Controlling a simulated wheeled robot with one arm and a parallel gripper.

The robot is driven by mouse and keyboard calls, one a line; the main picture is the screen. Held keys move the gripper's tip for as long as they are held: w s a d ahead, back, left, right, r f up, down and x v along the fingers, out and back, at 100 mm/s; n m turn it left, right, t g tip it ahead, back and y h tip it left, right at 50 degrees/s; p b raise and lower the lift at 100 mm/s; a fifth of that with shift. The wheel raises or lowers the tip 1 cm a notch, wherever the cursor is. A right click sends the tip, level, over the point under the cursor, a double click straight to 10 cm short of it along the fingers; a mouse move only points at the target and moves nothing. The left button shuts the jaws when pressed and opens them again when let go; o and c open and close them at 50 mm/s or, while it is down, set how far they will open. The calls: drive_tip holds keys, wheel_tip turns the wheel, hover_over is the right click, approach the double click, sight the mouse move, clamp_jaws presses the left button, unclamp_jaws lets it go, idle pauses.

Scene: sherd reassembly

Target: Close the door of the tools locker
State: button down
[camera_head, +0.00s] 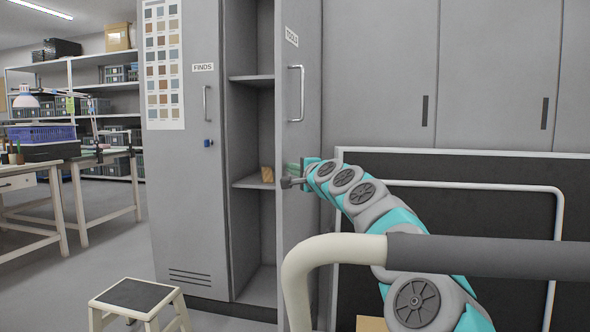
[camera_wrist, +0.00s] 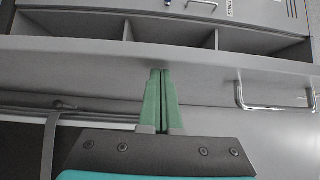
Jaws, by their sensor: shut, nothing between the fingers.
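The tools locker (camera_head: 250,130) stands open, its grey door (camera_head: 299,225) swung out toward me. The door bears a TOOLS label (camera_head: 292,37) and a bar handle (camera_head: 300,93). My gripper (camera_head: 294,170) is at the door's outer side, below the handle; its fingers are partly hard to make out there. In the wrist view my gripper's green fingers (camera_wrist: 161,72) are shut together and empty, tips at the door panel (camera_wrist: 80,60). I cannot tell whether they touch it. The door's handle (camera_wrist: 275,107) lies to their right in that view.
A shut FINDS locker (camera_head: 180,200) adjoins on the left. A small brown object (camera_head: 267,174) lies on a shelf inside the tools locker. A step stool (camera_head: 137,298) stands at lower left. A pale rail (camera_head: 315,255) crosses the foreground. Grey cabinets (camera_head: 495,70) are on the right.

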drive_tip(key=shift+a, duration=0.1)
drive_tip(key=a, duration=0.2)
drive_tip(key=w+a+p, duration=0.1)
drive_tip(key=a+p, duration=0.1)
drive_tip(key=a, duration=0.1)
drive_tip(key=shift+w+a, duration=0.3)
drive_tip(key=shift+w, duration=0.05)
